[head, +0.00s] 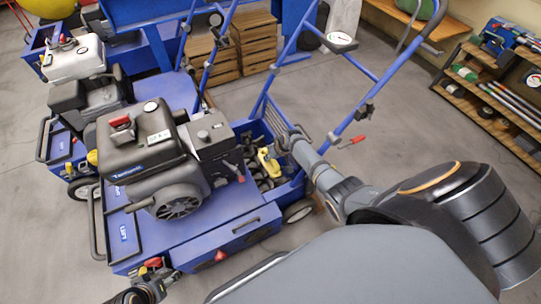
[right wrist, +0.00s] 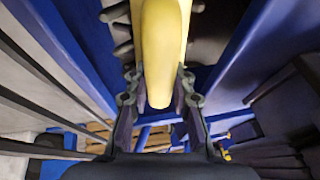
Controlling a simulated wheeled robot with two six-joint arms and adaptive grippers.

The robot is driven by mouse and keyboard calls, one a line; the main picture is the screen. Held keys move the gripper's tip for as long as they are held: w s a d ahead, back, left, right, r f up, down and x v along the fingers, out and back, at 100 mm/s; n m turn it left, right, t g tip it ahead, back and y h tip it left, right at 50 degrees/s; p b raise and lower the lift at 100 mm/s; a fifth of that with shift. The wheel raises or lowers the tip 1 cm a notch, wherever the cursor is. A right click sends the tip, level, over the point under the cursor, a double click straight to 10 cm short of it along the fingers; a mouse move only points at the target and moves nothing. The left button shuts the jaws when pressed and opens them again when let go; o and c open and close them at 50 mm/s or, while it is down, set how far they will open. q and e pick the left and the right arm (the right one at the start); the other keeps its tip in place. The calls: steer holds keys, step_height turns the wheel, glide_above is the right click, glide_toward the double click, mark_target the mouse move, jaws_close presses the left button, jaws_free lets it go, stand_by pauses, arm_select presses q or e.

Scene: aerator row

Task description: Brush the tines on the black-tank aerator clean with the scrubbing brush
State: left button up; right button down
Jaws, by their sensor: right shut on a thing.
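The black-tank aerator (head: 240,226) stands in front, with a blue deck, a black tank (head: 140,135) and an engine. Its open rear bay holds dark tines (head: 265,184), partly hidden by the brush and frame. My right gripper (head: 281,148) reaches into this bay from the right. It is shut on the yellow scrubbing brush (head: 268,162). In the right wrist view the yellow handle (right wrist: 160,55) lies between the fingers, with dark tines (right wrist: 117,30) beside it. The bristles are hidden, so contact cannot be told. My left gripper (head: 158,272) is at the lower left edge, its fingers unclear.
Blue handlebars (head: 352,115) rise close around my right arm. Another aerator with a white tank (head: 75,58) stands behind at left. Wooden crates (head: 255,42) stand at the back. A shelf (head: 490,95) is at right, with clear grey floor before it.

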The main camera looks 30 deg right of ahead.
mark_target(266, 149)
steer(key=shift+w+f+b, duration=0.15)
steer(key=shift+w+b, duration=0.8)
steer(key=shift+w, duration=0.1)
steer(key=shift+w+f+b, duration=0.15)
steer(key=shift+w+b, duration=0.75)
steer(key=shift+w, duration=0.15)
steer(key=shift+w+d+r, duration=0.1)
steer(key=shift+w, duration=0.15)
steer(key=shift+r, duration=0.1)
steer(key=shift+s+r+p, duration=0.1)
steer(key=shift+s+p, duration=0.1)
steer(key=shift+p, duration=0.2)
steer(key=shift+s+r+p, duration=0.1)
steer(key=shift+s+p, duration=0.85)
steer(key=shift+p, duration=0.15)
steer(key=shift+s+p, duration=0.9)
steer(key=shift+s, duration=0.1)
steer(key=shift+s+f, duration=0.2)
steer(key=shift+s, duration=0.05)
